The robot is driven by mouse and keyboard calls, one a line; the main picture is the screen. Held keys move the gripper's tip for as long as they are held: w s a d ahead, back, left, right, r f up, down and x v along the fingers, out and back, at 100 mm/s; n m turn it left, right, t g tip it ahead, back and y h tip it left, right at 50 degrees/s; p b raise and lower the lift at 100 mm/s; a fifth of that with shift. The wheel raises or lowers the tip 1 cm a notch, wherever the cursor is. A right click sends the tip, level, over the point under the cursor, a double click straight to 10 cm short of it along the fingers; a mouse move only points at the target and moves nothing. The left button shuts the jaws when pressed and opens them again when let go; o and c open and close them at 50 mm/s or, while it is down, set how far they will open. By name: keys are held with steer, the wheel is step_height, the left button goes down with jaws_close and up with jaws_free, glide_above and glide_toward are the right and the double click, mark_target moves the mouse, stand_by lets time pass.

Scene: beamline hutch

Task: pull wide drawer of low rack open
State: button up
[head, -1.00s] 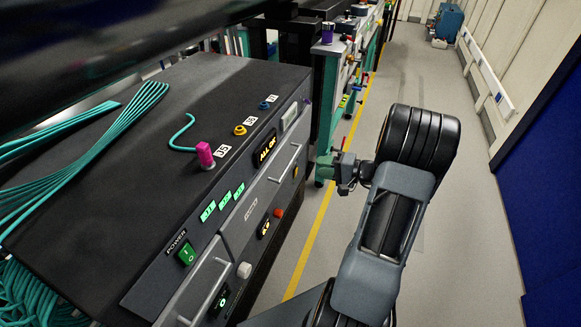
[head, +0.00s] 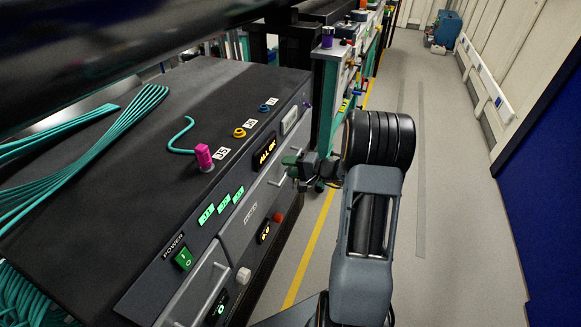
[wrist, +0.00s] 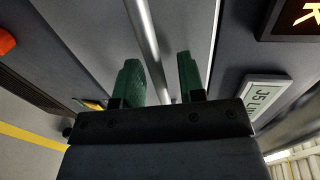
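The low rack (head: 120,150) is a dark box on the left in the head view. Its wide drawer (head: 250,215) is the grey front panel on the far part of the side facing the aisle, and looks flush with the rack. Its bar handle (head: 275,182) is partly hidden by my gripper (head: 297,169). In the wrist view the handle (wrist: 150,45) runs as a metal bar between the two green fingers of my gripper (wrist: 160,80). The fingers stand apart, with gaps beside the bar. Whether the bar lies fully between them in depth is unclear.
A narrower drawer with its own handle (head: 205,295) is at the near end of the rack. A red button (head: 278,217) sits below the wide drawer's handle. A magenta plug (head: 203,156) stands on top. The aisle floor (head: 440,230) to the right is clear.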

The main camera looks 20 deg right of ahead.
steer(key=shift+c, duration=0.3)
jaws_close()
